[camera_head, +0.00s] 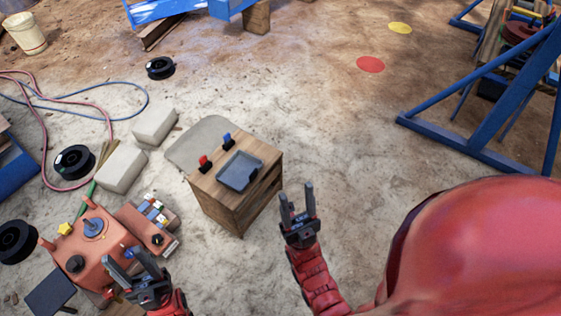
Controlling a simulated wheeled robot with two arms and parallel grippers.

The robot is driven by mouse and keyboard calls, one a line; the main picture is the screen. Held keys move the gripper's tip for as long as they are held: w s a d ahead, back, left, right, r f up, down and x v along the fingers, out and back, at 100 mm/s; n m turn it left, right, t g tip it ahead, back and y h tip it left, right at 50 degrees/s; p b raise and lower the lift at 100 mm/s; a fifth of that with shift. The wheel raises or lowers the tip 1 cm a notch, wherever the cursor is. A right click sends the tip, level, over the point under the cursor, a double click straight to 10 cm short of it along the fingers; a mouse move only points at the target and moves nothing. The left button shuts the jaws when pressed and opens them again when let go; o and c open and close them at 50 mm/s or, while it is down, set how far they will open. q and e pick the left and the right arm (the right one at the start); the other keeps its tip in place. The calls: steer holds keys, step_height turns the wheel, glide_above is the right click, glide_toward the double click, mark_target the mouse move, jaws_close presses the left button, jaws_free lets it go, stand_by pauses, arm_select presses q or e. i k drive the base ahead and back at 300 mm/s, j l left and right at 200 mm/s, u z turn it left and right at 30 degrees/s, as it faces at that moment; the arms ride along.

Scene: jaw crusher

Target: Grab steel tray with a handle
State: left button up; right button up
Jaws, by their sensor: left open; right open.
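The steel tray (240,171) is a small grey-blue rectangular tray lying on top of a wooden cabinet (218,209) in the middle of the view. Its handle cannot be clearly made out. My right gripper (296,202) is open and empty, to the right of the cabinet and apart from the tray, fingers pointing up in the picture. My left gripper (131,262) is open and empty, at the lower left in front of an orange machine (90,250), well away from the tray.
A red item (205,163) and a blue item (228,140) stand on the cabinet beside the tray. Pale blocks (122,169), black spools (75,162) and hoses lie to the left. A blue steel frame (480,130) stands at right. The sandy floor beyond the cabinet is open.

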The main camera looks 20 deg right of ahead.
mark_target(240, 170)
steer(key=z, duration=0.35)
steer(key=i+j, duration=0.15)
steer(key=i, duration=0.3)
steer(key=i+j, duration=0.15)
steer(key=i, duration=0.3)
steer(key=i+j, duration=0.1)
steer(key=i, duration=0.35)
steer(key=z, duration=0.05)
